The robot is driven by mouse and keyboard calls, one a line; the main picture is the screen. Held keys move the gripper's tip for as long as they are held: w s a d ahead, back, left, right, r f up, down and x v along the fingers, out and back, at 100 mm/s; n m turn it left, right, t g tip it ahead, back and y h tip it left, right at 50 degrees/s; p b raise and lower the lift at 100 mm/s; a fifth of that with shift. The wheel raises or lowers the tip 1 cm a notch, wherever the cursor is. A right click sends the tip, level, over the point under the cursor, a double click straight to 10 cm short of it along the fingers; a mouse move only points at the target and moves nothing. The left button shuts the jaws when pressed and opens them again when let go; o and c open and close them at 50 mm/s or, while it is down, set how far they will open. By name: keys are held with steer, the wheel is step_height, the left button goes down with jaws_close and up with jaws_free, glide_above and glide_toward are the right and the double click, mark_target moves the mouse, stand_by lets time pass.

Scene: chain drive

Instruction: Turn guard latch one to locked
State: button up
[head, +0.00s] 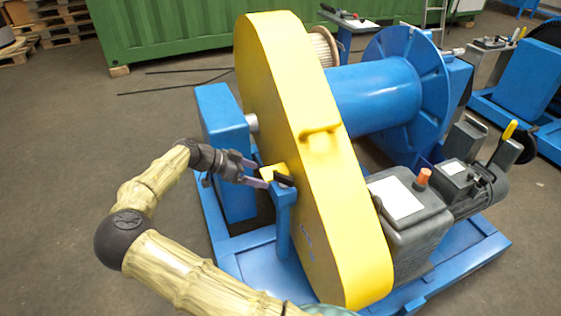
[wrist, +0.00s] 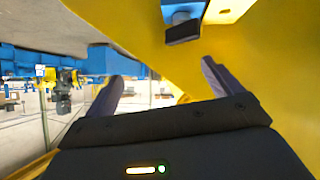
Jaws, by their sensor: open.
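The tall yellow guard (head: 310,165) stands upright over the blue frame. A small black latch handle (head: 284,180) sits on top of a blue post (head: 283,217) against the guard's near side, by a yellow bracket (head: 268,173). I see no number on it and cannot tell its exact setting. My gripper (head: 256,174) is open and level with the latch, just left of it. In the wrist view, the black latch (wrist: 184,33) lies ahead of my open fingers (wrist: 163,77), nearer the right finger. I see nothing between the fingers, and no clear contact with the latch.
A blue bearing block (head: 222,125) stands left of the guard, close behind my gripper. A blue drum (head: 375,95) and a grey gearbox (head: 410,215) are on the guard's right. The blue base frame (head: 240,258) lies below.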

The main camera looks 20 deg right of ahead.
steer(key=s+d+r+n+g+y+p, duration=0.1)
steer(key=s+d+r+n+y+p, duration=0.25)
steer(key=s+d+y+p, duration=0.3)
steer(key=s+a+r+n+t+y+p, duration=0.1)
steer(key=s+a+r+n+p, duration=0.1)
steer(key=s+r+n+p, duration=0.1)
steer(key=s+a+r+n+t+y+p, duration=0.1)
steer(key=s+a+r+n+y+p, duration=0.1)
steer(key=s+r+p, duration=0.4)
step_height(320, 180, up, 3)
steer(key=shift+s+a+f+n, duration=0.1)
steer(key=shift+s+a+n, duration=0.25)
steer(key=shift+n, duration=0.5)
